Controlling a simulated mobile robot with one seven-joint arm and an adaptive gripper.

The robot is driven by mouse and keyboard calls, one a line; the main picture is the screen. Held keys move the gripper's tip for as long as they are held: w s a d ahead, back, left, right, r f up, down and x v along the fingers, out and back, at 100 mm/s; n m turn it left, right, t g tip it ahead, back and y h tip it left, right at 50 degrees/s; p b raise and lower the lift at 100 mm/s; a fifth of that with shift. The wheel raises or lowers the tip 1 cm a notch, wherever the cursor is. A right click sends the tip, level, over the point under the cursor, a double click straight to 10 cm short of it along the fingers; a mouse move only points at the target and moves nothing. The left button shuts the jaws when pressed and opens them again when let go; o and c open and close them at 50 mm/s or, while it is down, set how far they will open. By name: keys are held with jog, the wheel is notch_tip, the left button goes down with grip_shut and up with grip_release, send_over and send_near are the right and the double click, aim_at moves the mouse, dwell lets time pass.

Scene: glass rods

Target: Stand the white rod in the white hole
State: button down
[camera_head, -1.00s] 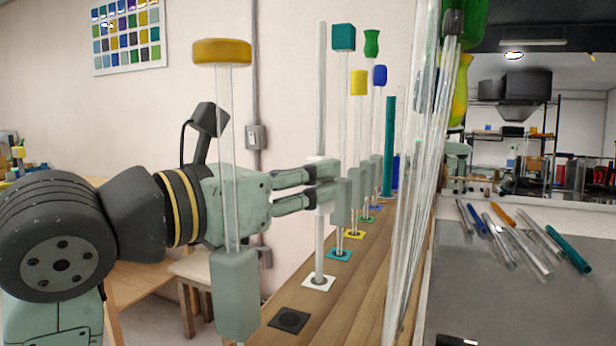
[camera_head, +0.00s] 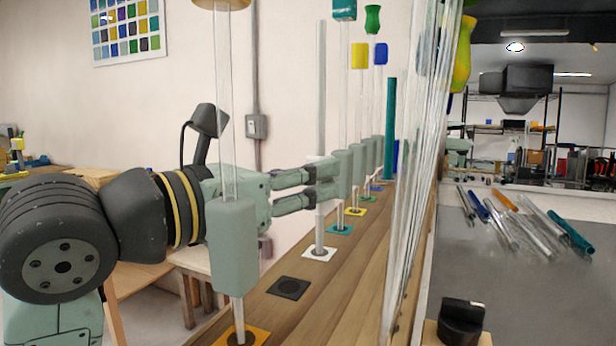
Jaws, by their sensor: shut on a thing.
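The white rod (camera_head: 321,90) stands upright, a long pale rod reaching well above my gripper. My gripper (camera_head: 322,181) reaches in from the left and is shut on the rod below its middle. The white hole is the dark opening in a white square plate (camera_head: 308,256) on the wooden rail. The rod's lower end goes down into this hole and is hidden there; how deep it sits cannot be seen.
The wooden rail (camera_head: 262,304) carries a dark empty plate (camera_head: 288,288) nearer me and coloured plates behind. A yellow-capped clear rod in a green-grey sleeve (camera_head: 232,245) stands in front. Clear rods (camera_head: 412,180) rise at right; loose rods lie on the grey table (camera_head: 500,290).

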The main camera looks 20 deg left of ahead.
jog(key=shift+f+b, duration=0.25)
jog(key=shift+b, duration=0.05)
dwell(0.4)
jog(key=c, duration=1.3)
grip_release()
